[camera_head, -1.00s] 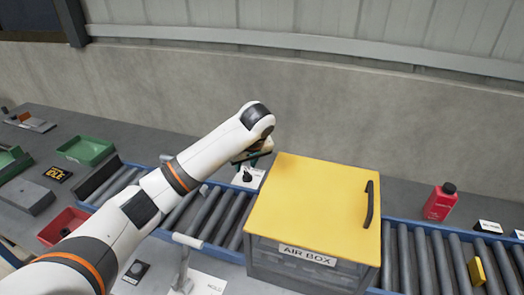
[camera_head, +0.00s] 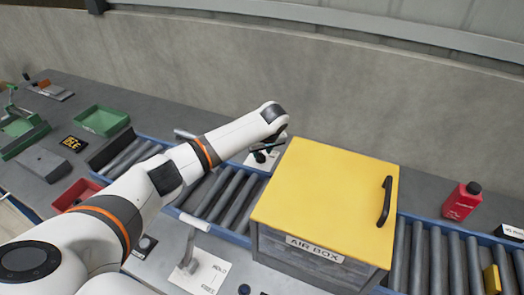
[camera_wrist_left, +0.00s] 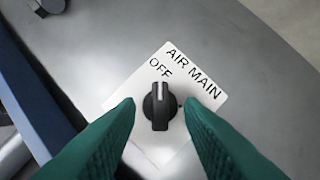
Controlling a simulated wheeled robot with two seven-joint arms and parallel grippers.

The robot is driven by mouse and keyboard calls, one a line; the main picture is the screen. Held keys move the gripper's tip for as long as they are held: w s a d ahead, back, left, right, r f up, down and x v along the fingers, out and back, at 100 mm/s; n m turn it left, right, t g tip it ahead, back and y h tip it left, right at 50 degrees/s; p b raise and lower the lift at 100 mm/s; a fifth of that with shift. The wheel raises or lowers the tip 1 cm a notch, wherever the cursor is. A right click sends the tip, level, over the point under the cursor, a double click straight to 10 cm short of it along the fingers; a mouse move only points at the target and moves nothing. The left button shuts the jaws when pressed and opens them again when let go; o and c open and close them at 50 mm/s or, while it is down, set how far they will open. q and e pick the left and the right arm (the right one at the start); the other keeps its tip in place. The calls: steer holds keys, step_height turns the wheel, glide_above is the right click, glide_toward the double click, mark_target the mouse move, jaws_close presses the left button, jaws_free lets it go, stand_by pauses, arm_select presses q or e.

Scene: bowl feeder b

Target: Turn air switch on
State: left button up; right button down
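The air switch is a black rotary knob (camera_wrist_left: 160,106) with a white pointer line, on a white label plate (camera_wrist_left: 176,62) reading AIR MAIN and OFF. The line points up toward the word OFF. In the head view the knob (camera_head: 260,157) shows small behind the conveyor, left of the yellow-lidded box. My left gripper (camera_wrist_left: 159,104) has its green fingertips on either side of the knob, with small gaps visible on both sides. It is open; its tips are mostly hidden in the head view (camera_head: 270,147). My right gripper is not in view.
A roller conveyor (camera_head: 225,196) runs in front of the switch. A lever on a white HOLD plate (camera_head: 203,272) is nearer. A red bottle (camera_head: 461,201) stands far right.

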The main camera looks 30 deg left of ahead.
arm_select(q)
steer(key=shift+w+a+f, duration=0.1)
steer(key=shift+a+f, duration=0.05)
steer(key=shift+f, duration=0.3)
jaws_close()
